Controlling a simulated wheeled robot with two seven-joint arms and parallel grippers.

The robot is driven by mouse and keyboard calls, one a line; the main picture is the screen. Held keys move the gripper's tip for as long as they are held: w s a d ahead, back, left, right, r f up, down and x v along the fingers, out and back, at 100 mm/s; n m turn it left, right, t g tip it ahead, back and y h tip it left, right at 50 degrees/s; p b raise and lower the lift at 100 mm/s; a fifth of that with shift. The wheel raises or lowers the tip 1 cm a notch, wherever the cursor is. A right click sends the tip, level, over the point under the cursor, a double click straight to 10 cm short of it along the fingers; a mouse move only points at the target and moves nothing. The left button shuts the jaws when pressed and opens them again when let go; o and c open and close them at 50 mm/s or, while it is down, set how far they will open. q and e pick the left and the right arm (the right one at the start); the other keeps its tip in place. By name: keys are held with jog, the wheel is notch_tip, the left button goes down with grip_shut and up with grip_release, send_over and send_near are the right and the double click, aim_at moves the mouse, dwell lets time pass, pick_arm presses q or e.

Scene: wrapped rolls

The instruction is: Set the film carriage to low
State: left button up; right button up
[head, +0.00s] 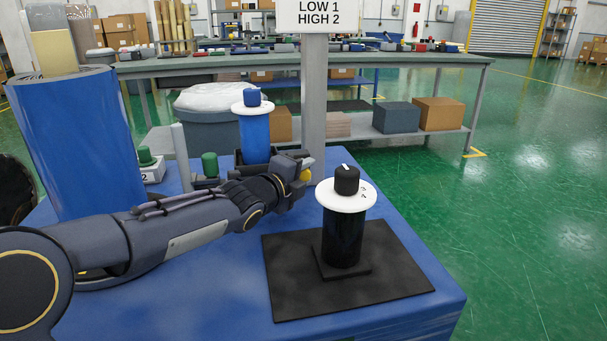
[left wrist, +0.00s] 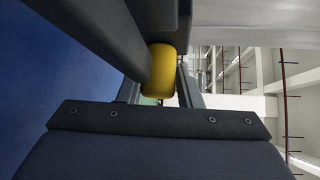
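A sign (head: 318,15) reading "LOW 1 HIGH 2" tops a grey post (head: 314,90). A small yellow piece (head: 305,175) is at my left gripper (head: 303,168), close to the post's lower part. In the left wrist view the yellow piece (left wrist: 160,70) is a rounded cylinder between the fingers; whether they press on it is not clear. A film carriage cannot be made out separately from the post. The tall blue roll (head: 75,145) stands at left. My right gripper is not in view.
A black dial knob (head: 346,180) on a white numbered disc (head: 338,198) tops a black column on a dark mat (head: 290,285), right of my gripper. A blue dial knob (head: 252,97) stands behind. Green buttons (head: 209,164) are near my forearm. The blue table's (head: 420,300) front right is bare.

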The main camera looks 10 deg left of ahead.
pick_arm(q)
jog(key=o, duration=0.3)
jog(key=shift+o, duration=0.2)
jog(key=p+v, duration=0.1)
jog(key=v, duration=0.6)
jog(key=shift+r, duration=0.1)
jog(key=shift+s+a, duration=0.15)
jog(key=shift+s, duration=0.25)
